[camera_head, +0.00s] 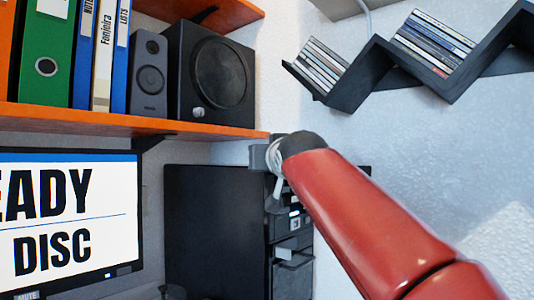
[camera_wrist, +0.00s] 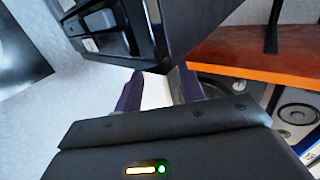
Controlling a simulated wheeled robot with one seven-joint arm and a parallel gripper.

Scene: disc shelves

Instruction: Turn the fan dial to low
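A black computer tower (camera_head: 215,230) stands below the orange shelf in the head view. Its front panel (camera_head: 292,245) carries small light-coloured parts, but I cannot make out a fan dial or its setting. The tower also shows at the top of the wrist view (camera_wrist: 190,35). My gripper (camera_wrist: 158,88) is open in the wrist view, with a gap between its two dark purple fingers and nothing held. The fingertips lie just below the tower in that picture; I cannot tell whether they touch it. In the head view my red arm reaches towards the tower's front and hides part of it.
An orange shelf (camera_head: 150,124) above the tower holds binders (camera_head: 47,55), a small speaker (camera_head: 148,75) and a larger black speaker (camera_head: 210,75). A monitor (camera_head: 70,220) stands at left. A zigzag wall shelf (camera_head: 375,70) with disc cases hangs at right.

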